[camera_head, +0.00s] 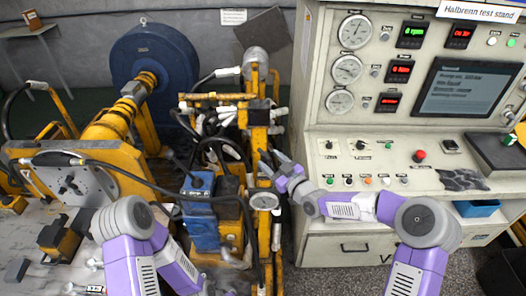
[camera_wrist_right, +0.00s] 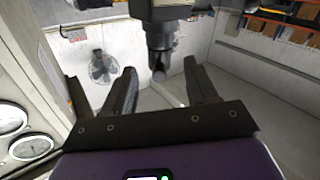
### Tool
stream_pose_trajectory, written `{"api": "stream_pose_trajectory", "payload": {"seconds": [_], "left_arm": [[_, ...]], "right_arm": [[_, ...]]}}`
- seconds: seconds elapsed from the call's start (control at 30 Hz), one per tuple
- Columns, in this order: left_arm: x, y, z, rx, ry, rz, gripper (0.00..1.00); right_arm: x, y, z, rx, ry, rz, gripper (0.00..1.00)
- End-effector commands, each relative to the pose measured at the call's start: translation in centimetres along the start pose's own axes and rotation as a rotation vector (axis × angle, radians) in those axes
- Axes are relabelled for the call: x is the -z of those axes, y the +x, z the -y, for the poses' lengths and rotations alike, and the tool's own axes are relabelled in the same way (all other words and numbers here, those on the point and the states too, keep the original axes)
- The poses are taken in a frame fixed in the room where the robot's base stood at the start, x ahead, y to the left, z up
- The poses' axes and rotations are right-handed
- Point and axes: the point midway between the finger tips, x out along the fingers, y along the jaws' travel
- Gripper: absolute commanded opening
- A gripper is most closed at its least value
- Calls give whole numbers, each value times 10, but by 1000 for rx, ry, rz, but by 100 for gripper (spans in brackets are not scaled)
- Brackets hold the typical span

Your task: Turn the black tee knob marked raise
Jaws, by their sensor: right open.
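My right gripper (camera_head: 267,165) is at the yellow frame just left of the console. In the right wrist view its two dark fingers (camera_wrist_right: 158,82) are spread apart. A dark upright part with a rounded lower end (camera_wrist_right: 158,50) shows between and beyond the fingertips. I cannot tell whether it is the black tee knob or whether the fingers touch it. No raise marking is readable in either view. Small dark knobs (camera_head: 360,144) sit on the console panel, with labels too small to read. My left arm ends at the lower edge of the head view, its gripper out of sight.
The console (camera_head: 310,215) with gauges, a screen and a red button (camera_head: 420,156) stands at the right. A blue motor (camera_head: 155,65), yellow machinery (camera_head: 110,125), a blue block (camera_head: 200,225) and hoses crowd the left. A wall fan (camera_wrist_right: 103,67) shows in the wrist view.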

Motion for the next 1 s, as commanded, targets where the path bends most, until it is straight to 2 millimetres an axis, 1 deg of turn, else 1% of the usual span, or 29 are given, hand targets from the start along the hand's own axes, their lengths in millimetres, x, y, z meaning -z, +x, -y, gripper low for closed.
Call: {"api": "stream_pose_trajectory", "payload": {"seconds": [0.03,0.1,0.3,0.43,0.7,0.97,1.0], "left_arm": [[0,-2,-1,0,0,0,37],[0,-3,-1,0,0,0,37],[0,-6,-2,0,0,0,37],[0,-6,-2,0,0,0,37],[0,-6,-2,0,0,0,37],[0,-6,-2,0,0,0,37],[0,-6,-2,0,0,0,37]], "right_arm": [[1,9,1,1,2,-2,58],[1,20,1,1,2,-1,58],[0,41,1,1,2,0,58],[0,47,1,1,2,2,58],[-1,48,1,1,3,3,58],[-1,48,0,1,3,3,18],[-1,47,0,1,3,3,12]]}}
